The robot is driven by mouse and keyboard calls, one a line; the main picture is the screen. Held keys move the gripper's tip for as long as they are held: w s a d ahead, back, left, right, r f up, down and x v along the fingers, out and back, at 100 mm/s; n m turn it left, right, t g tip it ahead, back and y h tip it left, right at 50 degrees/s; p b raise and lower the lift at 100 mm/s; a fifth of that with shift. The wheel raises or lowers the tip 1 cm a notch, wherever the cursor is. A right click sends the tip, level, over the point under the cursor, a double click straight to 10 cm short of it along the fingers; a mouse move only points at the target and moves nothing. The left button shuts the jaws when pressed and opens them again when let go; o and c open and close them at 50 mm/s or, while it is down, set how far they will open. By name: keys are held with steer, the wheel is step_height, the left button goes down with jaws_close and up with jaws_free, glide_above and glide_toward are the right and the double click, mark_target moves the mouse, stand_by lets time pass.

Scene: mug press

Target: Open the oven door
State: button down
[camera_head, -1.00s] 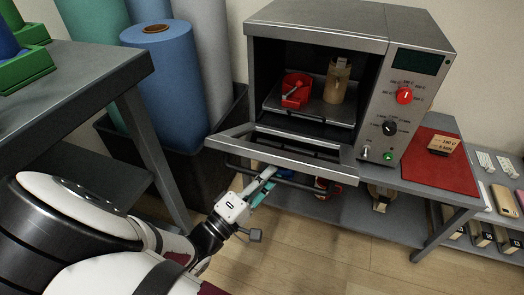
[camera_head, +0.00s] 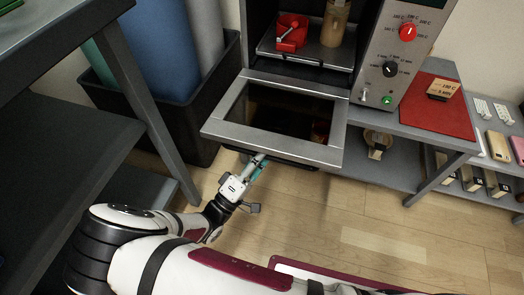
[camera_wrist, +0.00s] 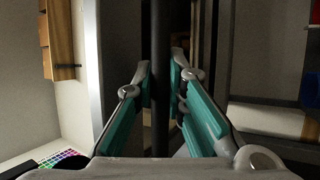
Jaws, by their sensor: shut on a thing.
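The oven (camera_head: 366,75) stands on a grey bench. Its door (camera_head: 335,145), a grey metal frame around a dark glass pane, is swung down and lies roughly flat in front of the open cavity. My gripper (camera_head: 256,164) is under the door's front edge. In the wrist view my gripper's teal-padded fingers (camera_wrist: 161,78) are on either side of the dark bar of the door handle (camera_wrist: 160,30), shut on it. In the head view the door edge partly hides the fingertips and handle.
Inside the oven, a red cup-like part (camera_head: 291,32) and a tan mug-like piece (camera_head: 335,22) sit on a metal tray (camera_head: 310,53). Blue rolls in a black bin (camera_head: 205,110) stand left of the door. A red mat (camera_head: 430,105) lies right of the oven.

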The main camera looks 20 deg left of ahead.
stand_by(0.3)
steer(key=c, duration=1.6)
jaws_free()
